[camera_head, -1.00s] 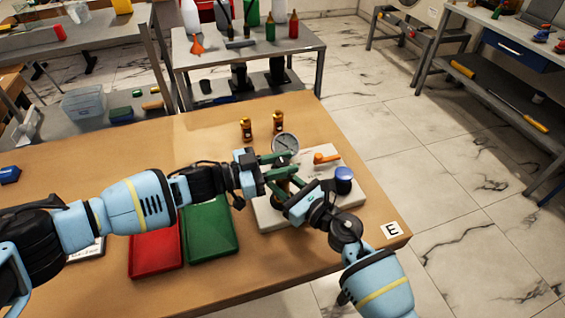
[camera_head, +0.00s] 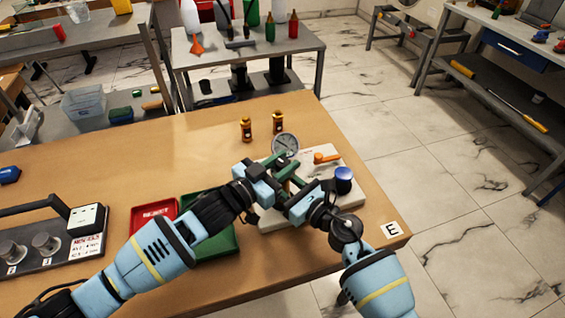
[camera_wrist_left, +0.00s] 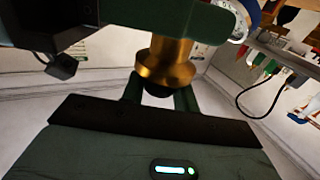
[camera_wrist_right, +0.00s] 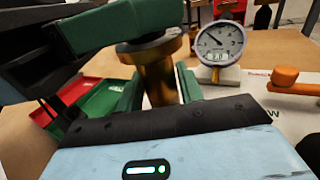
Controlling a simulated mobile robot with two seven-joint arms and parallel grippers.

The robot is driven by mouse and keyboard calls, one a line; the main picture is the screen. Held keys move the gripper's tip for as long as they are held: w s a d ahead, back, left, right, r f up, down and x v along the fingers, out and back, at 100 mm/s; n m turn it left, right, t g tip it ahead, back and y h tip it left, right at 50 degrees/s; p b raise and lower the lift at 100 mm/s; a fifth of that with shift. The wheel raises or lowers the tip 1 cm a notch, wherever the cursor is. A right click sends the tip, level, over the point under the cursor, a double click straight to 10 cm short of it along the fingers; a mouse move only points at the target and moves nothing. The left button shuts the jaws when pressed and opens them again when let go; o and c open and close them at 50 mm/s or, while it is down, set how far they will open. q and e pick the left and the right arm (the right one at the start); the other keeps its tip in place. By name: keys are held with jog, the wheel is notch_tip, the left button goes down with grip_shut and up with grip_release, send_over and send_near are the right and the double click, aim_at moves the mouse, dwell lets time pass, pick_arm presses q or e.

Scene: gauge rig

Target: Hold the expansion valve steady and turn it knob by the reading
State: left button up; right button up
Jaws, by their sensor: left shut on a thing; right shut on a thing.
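The expansion valve is a brass, flanged body; it shows in the left wrist view (camera_wrist_left: 165,66) and the right wrist view (camera_wrist_right: 160,78). In the head view the grippers mostly hide it. My right gripper (camera_head: 284,191) is shut on the valve's body, with its green fingers on both sides. My left gripper (camera_head: 284,171) is shut at the valve's top end, where a dark part shows between its fingers in the left wrist view. The round gauge (camera_head: 285,143) stands just behind; in the right wrist view (camera_wrist_right: 220,43) its needle points to the upper left.
An orange lever (camera_head: 326,158) and a blue-topped knob (camera_head: 343,175) sit on the pale plate right of the valve. Two brass fittings (camera_head: 246,129) (camera_head: 278,122) stand behind. A red tray (camera_head: 152,212) and a green tray (camera_head: 222,244) lie left, partly under my left arm.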

pick_arm(q)
jog(key=shift+s+d+r+n+t+y, duration=0.1)
jog(key=shift+r+n+t+y, duration=0.05)
jog(key=shift+n+t+y, duration=0.75)
jog(key=shift+d+r+n+t+y, duration=0.1)
jog(key=shift+n+t+y, duration=0.6)
jog(key=shift+y, duration=0.4)
jog(key=shift+a+n+y, duration=0.2)
jog(key=shift+n+y, duration=0.1)
jog(key=shift+y, duration=0.1)
jog(key=o, duration=1)
jog(key=shift+f, duration=0.1)
jog(key=shift+c, duration=0.2)
jog(key=shift+f, duration=0.1)
jog(key=shift+s+a, duration=0.3)
jog(key=shift+s, duration=0.15)
jog(key=v, duration=1.1)
